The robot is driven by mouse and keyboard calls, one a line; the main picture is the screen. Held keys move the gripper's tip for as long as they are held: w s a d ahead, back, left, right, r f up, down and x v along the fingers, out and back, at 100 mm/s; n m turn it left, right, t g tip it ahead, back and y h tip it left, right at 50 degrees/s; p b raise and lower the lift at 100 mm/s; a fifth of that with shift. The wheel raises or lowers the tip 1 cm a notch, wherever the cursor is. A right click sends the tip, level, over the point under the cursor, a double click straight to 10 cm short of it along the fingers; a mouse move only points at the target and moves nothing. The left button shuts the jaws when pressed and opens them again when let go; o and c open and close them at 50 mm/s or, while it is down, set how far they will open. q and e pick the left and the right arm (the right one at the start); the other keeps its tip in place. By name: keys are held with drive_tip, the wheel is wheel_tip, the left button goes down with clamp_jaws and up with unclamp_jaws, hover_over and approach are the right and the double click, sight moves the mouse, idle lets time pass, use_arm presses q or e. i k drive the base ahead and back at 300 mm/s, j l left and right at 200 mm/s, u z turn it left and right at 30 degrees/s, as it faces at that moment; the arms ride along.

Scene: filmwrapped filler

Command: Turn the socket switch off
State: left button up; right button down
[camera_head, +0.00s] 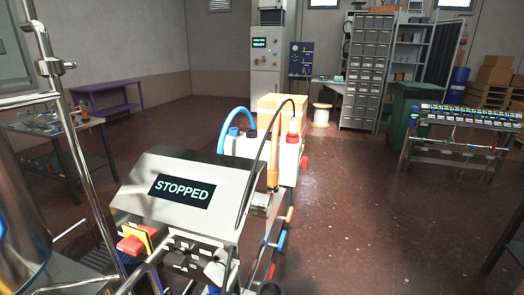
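No part that I can surely tell as the socket switch shows. A metal machine (150,215) stands close in front, with a display (182,191) reading "STOPPED". A red knob on a yellow plate (132,243) sits at its lower left. Dark fittings (178,258) and a grey plug-like part (216,268) are on its lower front, too small to make out. Neither of my grippers can be made out in the head view.
Steel pipes (62,95) and a shiny vessel (18,235) stand close on the left. A purple bench (108,92) is behind. A green bin (408,108) and a rack bench (455,140) are at right. The floor (350,210) right of the machine is clear.

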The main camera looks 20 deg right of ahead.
sight(303, 160)
drive_tip(key=l+z, duration=0.35)
drive_tip(key=l, duration=0.15)
drive_tip(key=l+z, duration=0.3)
drive_tip(key=l, duration=0.2)
